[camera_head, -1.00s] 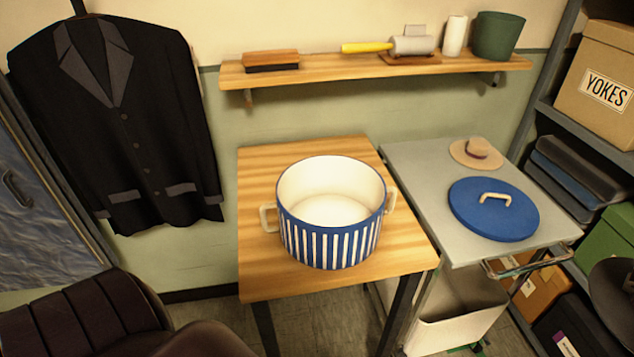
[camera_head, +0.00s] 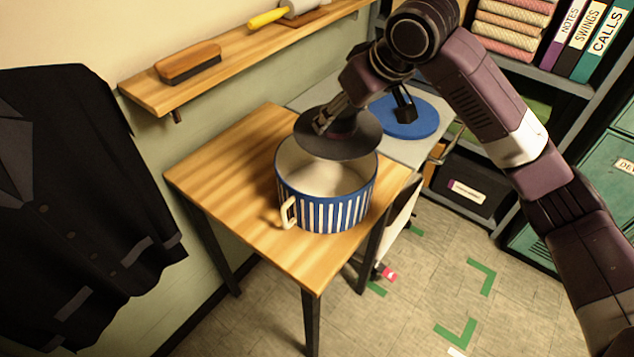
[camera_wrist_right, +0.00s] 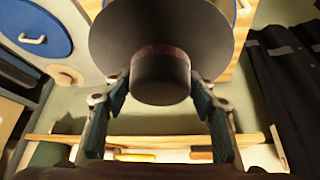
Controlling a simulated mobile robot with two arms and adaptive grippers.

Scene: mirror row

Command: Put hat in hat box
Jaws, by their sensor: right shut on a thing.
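The dark grey hat (camera_head: 352,142) is held in my right gripper (camera_head: 328,118), above the open mouth of the round hat box. In the right wrist view the fingers sit on both sides of the crown of the hat (camera_wrist_right: 160,80), which has a dull reddish band. The hat box (camera_head: 325,205) is blue with white stripes, a cream inside and side handles. It stands upright on the wooden table. The brim hides part of its far rim. The blue lid (camera_head: 420,122) lies on the grey side table, partly behind my right arm. My left gripper is not in view.
The wooden table (camera_head: 225,165) has bare room left of the box. A wall shelf (camera_head: 150,95) above it holds a brush (camera_head: 188,62) and a yellow-handled tool (camera_head: 268,16). A dark jacket (camera_head: 85,170) hangs at left. A tan hat (camera_wrist_right: 66,75) lies near the lid.

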